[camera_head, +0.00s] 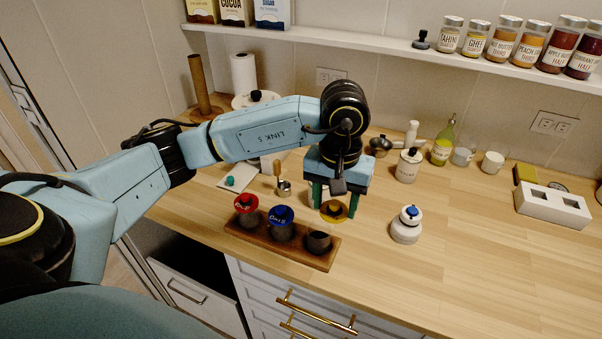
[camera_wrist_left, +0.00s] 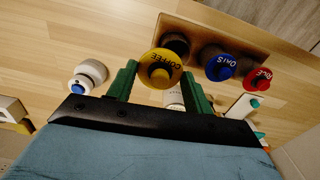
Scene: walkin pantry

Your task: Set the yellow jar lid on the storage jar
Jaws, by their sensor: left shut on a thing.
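The yellow jar lid (camera_head: 334,211) is held between the green fingers of my left gripper (camera_head: 335,204), above the counter. In the left wrist view the lid (camera_wrist_left: 160,71), marked COFFEE, sits between the fingertips (camera_wrist_left: 158,77). An open dark storage jar (camera_head: 318,242) stands at the right end of a wooden tray (camera_head: 262,245). The lid is apart from it, behind and slightly right in the head view. In the left wrist view the jar (camera_wrist_left: 178,43) is partly hidden by the lid. My right gripper is out of view.
On the tray stand jars with a red lid (camera_head: 246,203) and a blue lid (camera_head: 281,216). A white canister with a blue knob (camera_head: 406,227) stands to the right. A small scoop (camera_head: 283,188) lies behind the tray. The front right counter is clear.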

